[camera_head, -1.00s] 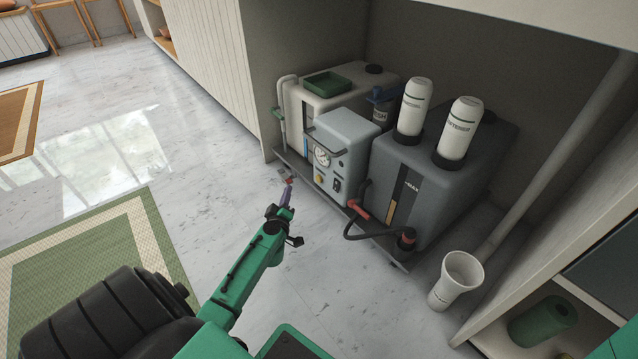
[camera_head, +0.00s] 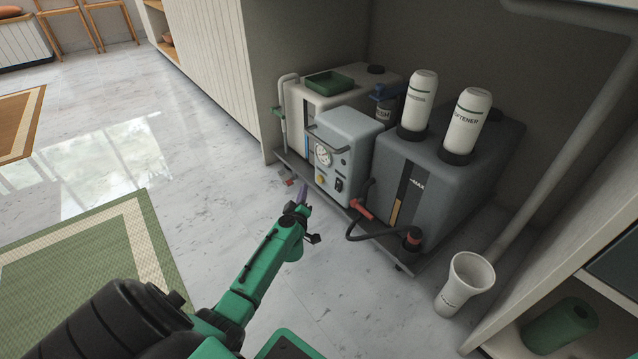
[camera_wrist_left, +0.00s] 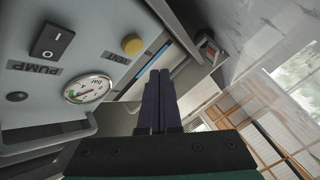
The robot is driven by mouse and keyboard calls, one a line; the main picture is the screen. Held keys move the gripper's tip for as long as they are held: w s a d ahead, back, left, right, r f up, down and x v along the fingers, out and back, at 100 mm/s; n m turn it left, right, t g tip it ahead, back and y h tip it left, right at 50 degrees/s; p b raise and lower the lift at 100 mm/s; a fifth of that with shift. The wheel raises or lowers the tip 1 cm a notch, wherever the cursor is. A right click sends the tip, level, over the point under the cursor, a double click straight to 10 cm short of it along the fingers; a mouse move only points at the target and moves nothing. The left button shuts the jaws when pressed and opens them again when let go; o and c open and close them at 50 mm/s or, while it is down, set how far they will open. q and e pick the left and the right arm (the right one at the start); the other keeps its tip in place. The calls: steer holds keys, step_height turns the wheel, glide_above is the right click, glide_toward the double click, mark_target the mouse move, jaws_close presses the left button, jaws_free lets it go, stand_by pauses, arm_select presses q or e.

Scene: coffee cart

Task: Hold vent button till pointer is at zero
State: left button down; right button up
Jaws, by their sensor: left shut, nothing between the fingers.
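The grey pump unit (camera_head: 346,150) stands in the cabinet bay. On its front are a round pressure gauge (camera_head: 323,154) and the yellow vent button (camera_head: 320,179) below it. The left wrist view shows the gauge (camera_wrist_left: 88,89) with a green band, the yellow vent button (camera_wrist_left: 131,45) beside the VENT label (camera_wrist_left: 118,60), and a black PUMP switch (camera_wrist_left: 50,38). The pointer's exact reading is too small to tell. My left gripper (camera_head: 302,188) is shut and empty, in front of the unit, apart from the button. Its fingers show in the wrist view (camera_wrist_left: 158,74). My right gripper is not in view.
A white tank (camera_head: 296,105) with a green tray (camera_head: 328,81) stands left of the pump unit. A dark grey tank (camera_head: 430,170) with two white bottles stands right. A black hose with red fittings (camera_head: 362,209) runs low in front. The floor before the bay is clear.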

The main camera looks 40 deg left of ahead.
mark_target(320, 179)
arm_select(q)
steer(key=shift+w+d, duration=0.25)
steer(key=shift+w, duration=0.5)
steer(key=shift+w+d, duration=0.2)
steer(key=shift+w, duration=0.55)
steer(key=shift+w, duration=0.15)
stand_by(0.7)
steer(key=shift+w+d, duration=0.1)
steer(key=shift+w, duration=0.15)
steer(key=shift+w+d, duration=0.15)
steer(key=shift+w, duration=0.3)
stand_by(2.0)
steer(key=shift+s, duration=0.1)
steer(key=shift+s+a+p, duration=0.25)
steer(key=shift+s+p, duration=0.1)
steer(key=shift+s, duration=0.4)
